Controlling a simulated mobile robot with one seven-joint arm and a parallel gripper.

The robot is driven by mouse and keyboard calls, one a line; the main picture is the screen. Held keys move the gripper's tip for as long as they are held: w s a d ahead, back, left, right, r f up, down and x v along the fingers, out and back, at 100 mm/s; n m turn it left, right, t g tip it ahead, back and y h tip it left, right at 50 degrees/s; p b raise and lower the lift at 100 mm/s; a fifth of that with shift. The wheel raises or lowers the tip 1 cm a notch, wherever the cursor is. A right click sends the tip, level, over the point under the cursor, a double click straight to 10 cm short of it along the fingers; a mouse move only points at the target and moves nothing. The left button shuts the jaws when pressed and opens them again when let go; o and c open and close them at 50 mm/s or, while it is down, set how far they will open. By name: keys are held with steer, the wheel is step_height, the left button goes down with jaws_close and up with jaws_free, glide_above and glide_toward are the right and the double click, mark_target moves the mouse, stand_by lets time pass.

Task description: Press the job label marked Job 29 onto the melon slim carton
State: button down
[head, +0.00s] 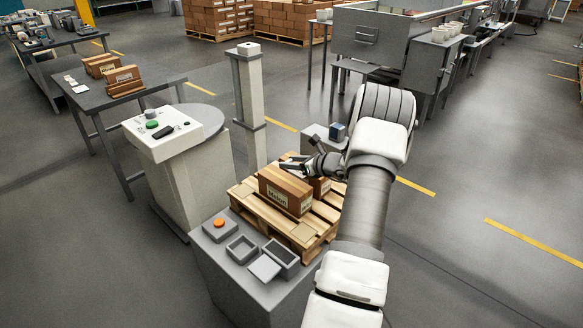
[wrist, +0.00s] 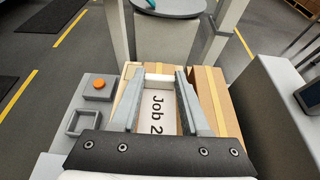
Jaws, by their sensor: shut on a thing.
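The melon carton (head: 287,190) is a brown box with a "Melon" label on its side, on the near part of a wooden pallet (head: 302,232). My gripper (head: 292,164) is low over the carton's top, coming from the right. In the wrist view my gripper (wrist: 160,72) is shut on a white job label (wrist: 157,108), held between the two grey fingers. It reads "Job 2"; the rest is hidden by the gripper body. The label lies over the left of two cartons; I cannot tell whether it touches the top.
A second carton (head: 320,186) stands right behind the melon carton and shows as the right carton (wrist: 208,92) in the wrist view. A grey stand with an orange button (head: 219,222) and small trays is in front. A console (head: 160,130) and a post (head: 248,100) stand beyond the pallet.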

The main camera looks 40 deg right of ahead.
mark_target(292, 184)
steer(key=shift+d+f+b, duration=0.1)
steer(key=shift+f+b, duration=1.75)
steer(key=shift+f, duration=1.45)
steer(key=shift+f+b, duration=0.35)
steer(key=shift+f, duration=0.2)
steer(key=c, duration=1.5)
jaws_free()
steer(key=shift+s, duration=0.1)
steer(key=shift+c, duration=0.2)
steer(key=o, duration=0.5)
steer(key=shift+f, duration=0.1)
steer(key=shift+c, duration=0.2)
